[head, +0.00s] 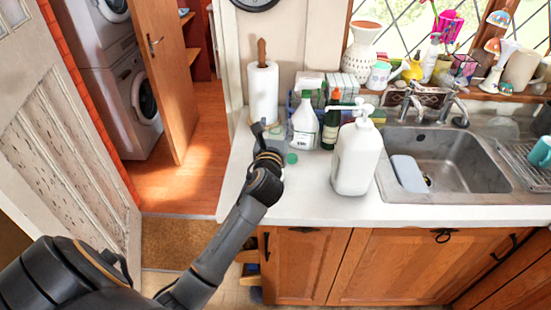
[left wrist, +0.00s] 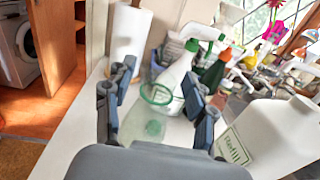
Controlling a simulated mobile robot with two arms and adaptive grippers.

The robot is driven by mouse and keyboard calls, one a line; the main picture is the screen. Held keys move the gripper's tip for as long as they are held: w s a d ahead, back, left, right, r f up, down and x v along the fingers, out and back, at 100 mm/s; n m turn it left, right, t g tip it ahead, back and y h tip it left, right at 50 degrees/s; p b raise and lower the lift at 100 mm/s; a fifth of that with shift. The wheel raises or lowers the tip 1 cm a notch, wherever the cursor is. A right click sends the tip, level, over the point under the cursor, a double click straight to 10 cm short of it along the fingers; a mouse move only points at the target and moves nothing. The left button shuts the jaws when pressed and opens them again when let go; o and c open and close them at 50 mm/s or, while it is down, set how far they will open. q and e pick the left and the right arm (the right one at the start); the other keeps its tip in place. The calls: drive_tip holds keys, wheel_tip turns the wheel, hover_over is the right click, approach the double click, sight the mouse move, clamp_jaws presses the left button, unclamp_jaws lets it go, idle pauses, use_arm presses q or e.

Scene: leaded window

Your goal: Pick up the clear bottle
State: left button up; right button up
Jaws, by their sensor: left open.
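A clear, green-tinted bottle (left wrist: 146,118) stands on the white counter, between my left gripper's fingers in the left wrist view. A green ring and a green round patch show through it. In the head view its green part (head: 291,158) shows just right of the gripper, and the rest is mostly hidden or hard to make out. My left gripper (head: 266,137) is open, with its fingers (left wrist: 157,98) spread on either side of the bottle. I cannot tell whether they touch it. My right gripper is not in view.
A white spray bottle (head: 304,125) and a dark green bottle (head: 331,122) stand close behind. A large white pump jug (head: 356,160) stands to the right, before the sink (head: 450,160). A paper towel roll (head: 263,92) stands at the back left. The counter's front left is clear.

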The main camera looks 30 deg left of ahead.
use_arm(q)
drive_tip(key=shift+s, duration=0.1)
drive_tip(key=shift+c, duration=1.3)
clamp_jaws()
